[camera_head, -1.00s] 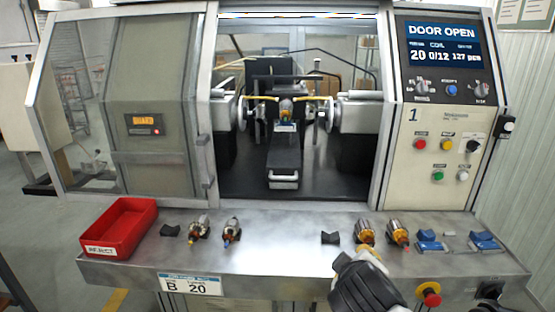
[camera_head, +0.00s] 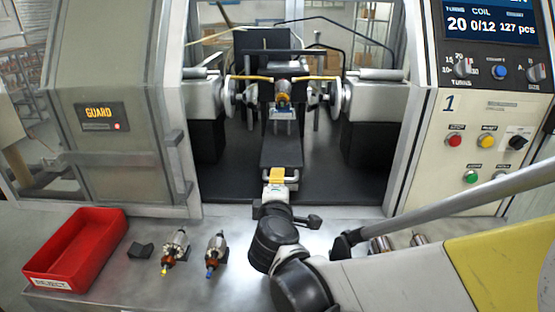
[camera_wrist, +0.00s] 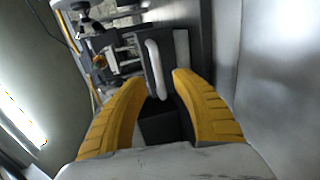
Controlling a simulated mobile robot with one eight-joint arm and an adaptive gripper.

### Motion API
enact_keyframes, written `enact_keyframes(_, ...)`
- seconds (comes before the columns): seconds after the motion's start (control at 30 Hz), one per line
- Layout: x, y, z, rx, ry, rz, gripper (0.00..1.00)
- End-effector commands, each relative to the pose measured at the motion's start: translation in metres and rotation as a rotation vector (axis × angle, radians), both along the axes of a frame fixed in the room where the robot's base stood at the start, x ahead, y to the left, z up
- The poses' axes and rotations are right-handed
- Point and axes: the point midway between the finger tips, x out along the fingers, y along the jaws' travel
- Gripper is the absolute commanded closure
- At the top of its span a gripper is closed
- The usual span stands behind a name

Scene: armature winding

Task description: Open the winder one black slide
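The black slide (camera_head: 282,152) lies inside the winder's open doorway, below the armature held between the two winding wheels. Its pale bar handle (camera_wrist: 154,66) is at the slide's near end, and in the head view my gripper (camera_head: 276,178) partly covers it. In the wrist view, the yellow fingers of my gripper (camera_wrist: 160,79) are spread apart, with the handle's end between and just beyond the fingertips. I see gaps beside the handle, so the fingers do not look closed on it. The slide also shows in the wrist view (camera_wrist: 182,50).
The guard door (camera_head: 115,110) stands to the left of the opening and the control panel (camera_head: 487,105) to the right. My arm hides much of the ledge's right side.

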Motion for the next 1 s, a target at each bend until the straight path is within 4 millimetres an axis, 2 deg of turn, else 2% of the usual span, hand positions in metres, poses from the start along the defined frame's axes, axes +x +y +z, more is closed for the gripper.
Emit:
enact_keyframes(0.1, 0.015, -0.001, -0.005, 0.002, 0.001, -0.001, 0.67)
enact_keyframes(0.2, 0.021, -0.001, -0.005, 0.001, 0.001, -0.001, 0.67)
enact_keyframes(0.5, 0.023, -0.001, -0.005, 0.001, 0.001, 0.0, 0.67)
enact_keyframes(0.57, 0.023, -0.001, -0.005, 0.001, 0.001, 0.0, 0.83)
enact_keyframes(0.6, 0.023, -0.001, -0.005, 0.001, 0.001, 0.0, 0.95)
enact_keyframes(0.63, 0.023, -0.001, -0.005, 0.001, 0.001, 0.0, 1.0)
enact_keyframes(0.87, 0.022, -0.001, -0.005, 0.001, 0.001, 0.0, 1.0)
enact_keyframes(1.0, 0.014, 0.0, -0.004, 0.002, 0.001, 0.001, 1.0)
